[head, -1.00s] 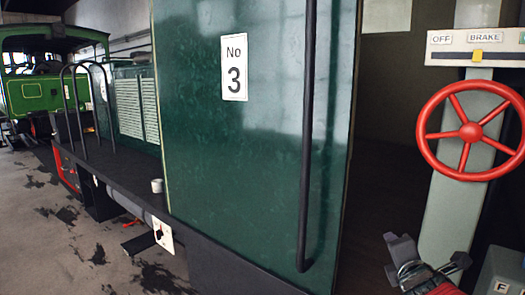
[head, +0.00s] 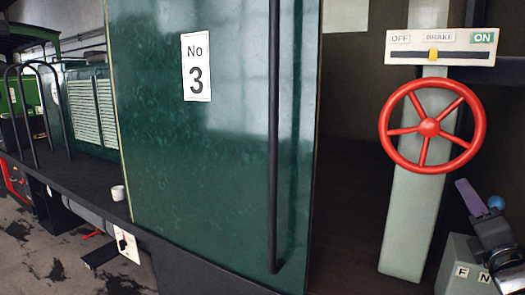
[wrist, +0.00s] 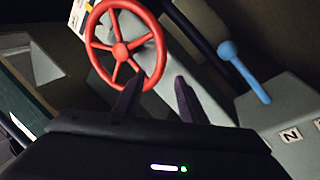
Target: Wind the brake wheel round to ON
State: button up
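The red brake wheel (head: 429,127) stands on a pale grey-green column (head: 413,220). Above it is the brake indicator plate (head: 440,47), marked OFF at left, BRAKE and ON on green at right. Its yellow marker (head: 433,54) sits near the middle of the slot, under BRAKE. My gripper (head: 482,200) is below and right of the wheel, apart from it in the head view. In the wrist view my gripper (wrist: 155,88) has its two dark fingers spread, with nothing seen between them. The wheel (wrist: 121,48) shows beyond and above the fingers.
A grey box (head: 457,262) with letter labels stands below the wheel at right. Its blue-knobbed lever (wrist: 243,70) is right of my fingers in the wrist view. The green No 3 panel (head: 215,150) and a dark upright handrail (head: 273,140) are at left.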

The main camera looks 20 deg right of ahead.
aim_at(450, 169)
jog(key=x, duration=1.4)
jog(key=shift+f, duration=0.1)
jog(key=shift+a, duration=0.1)
jog(key=shift+c, duration=0.5)
grip_shut()
jog(key=shift+s, duration=0.1)
jog(key=shift+f, duration=0.1)
